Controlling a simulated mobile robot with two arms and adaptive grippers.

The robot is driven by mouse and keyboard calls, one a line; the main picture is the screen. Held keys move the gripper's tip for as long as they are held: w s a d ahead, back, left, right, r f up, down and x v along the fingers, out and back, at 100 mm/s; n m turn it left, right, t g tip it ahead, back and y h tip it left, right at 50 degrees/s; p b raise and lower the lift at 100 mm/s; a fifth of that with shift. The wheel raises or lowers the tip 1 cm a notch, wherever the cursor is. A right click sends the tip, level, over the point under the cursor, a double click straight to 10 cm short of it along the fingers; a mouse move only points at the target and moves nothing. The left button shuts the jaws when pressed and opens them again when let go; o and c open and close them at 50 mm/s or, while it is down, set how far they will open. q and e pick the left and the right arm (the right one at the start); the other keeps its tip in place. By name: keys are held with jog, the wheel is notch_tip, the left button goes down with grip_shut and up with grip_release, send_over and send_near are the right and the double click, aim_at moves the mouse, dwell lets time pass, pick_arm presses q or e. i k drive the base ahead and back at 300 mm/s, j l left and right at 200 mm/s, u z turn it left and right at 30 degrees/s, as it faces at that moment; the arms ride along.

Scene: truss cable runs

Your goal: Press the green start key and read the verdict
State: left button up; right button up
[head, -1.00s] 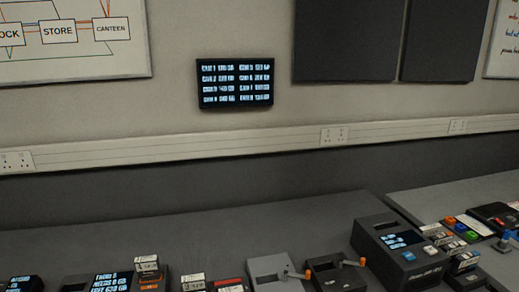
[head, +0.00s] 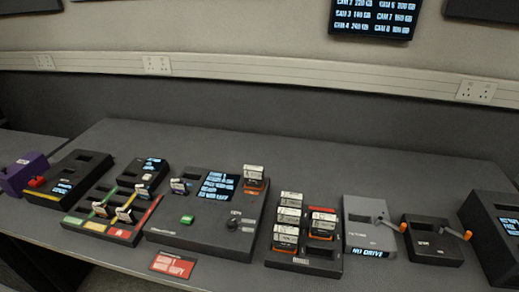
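A green key (head: 187,219) sits on the front left of a wide dark console (head: 200,235) on the bench; I take it to be the start key. The console's lit screen (head: 218,186) shows several lines of white text, too small and blurred to read surely. A white-labelled cartridge (head: 254,172) stands in an orange-edged slot at the console's back right, and a smaller labelled piece (head: 180,186) sits at its left. A dark knob (head: 233,223) is near its right front. Neither of my grippers shows in the head view.
A red label card (head: 173,264) lies before the console. A tray (head: 90,232) with coloured strips stands left; a rack (head: 300,262) of cartridges stands right. Grey (head: 368,238) and black (head: 432,246) crank-handled units follow. A wall screen (head: 372,17) lists cameras and sizes.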

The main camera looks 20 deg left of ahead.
aim_at(187, 219)
jog(key=u, duration=1.15)
